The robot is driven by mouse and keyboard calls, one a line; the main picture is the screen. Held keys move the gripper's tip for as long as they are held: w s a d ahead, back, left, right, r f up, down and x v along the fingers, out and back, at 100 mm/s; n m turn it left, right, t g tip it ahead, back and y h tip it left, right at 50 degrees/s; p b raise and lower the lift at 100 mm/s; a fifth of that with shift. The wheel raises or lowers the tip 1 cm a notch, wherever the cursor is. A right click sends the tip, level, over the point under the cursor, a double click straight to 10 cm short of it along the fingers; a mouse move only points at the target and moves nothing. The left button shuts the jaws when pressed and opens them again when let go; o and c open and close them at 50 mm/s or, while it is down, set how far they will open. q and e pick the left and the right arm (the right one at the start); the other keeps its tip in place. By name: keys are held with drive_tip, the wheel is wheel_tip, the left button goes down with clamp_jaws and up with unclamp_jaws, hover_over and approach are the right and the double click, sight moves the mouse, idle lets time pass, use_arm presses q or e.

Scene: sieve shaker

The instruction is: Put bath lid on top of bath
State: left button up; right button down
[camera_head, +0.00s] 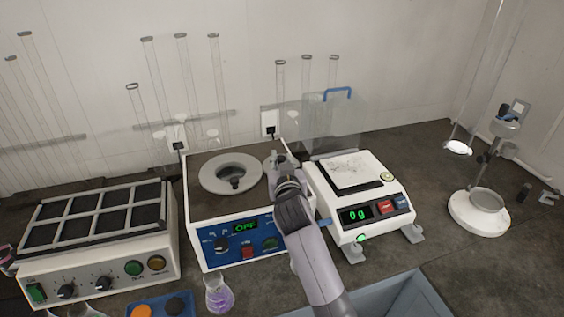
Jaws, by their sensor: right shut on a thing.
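The bath (203,240) is a white box with a dark top and a blue front panel whose display reads OFF. A grey ring (212,180) on its top surrounds a round opening (232,182), which shows uncovered. My right gripper (280,163) is over the back right part of the bath's top, right of the ring. It is shut on a small grey round piece, seemingly the bath lid (268,161), mostly hidden behind the gripper. I cannot tell whether this piece touches the bath's top.
A balance (350,210) reading 0 g stands close on the right, with a clear shield (335,125) behind. A block heater (95,265) stands left. A flask with purple liquid (219,297) and a blue tray (160,302) are in front. Glass tubes hang on the back wall.

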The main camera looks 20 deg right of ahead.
drive_tip(key=shift+f, duration=0.2)
drive_tip(key=shift+f, duration=0.2)
drive_tip(key=c, duration=1.4)
unclamp_jaws()
drive_tip(key=shift+r, duration=0.1)
drive_tip(key=shift+c, duration=0.2)
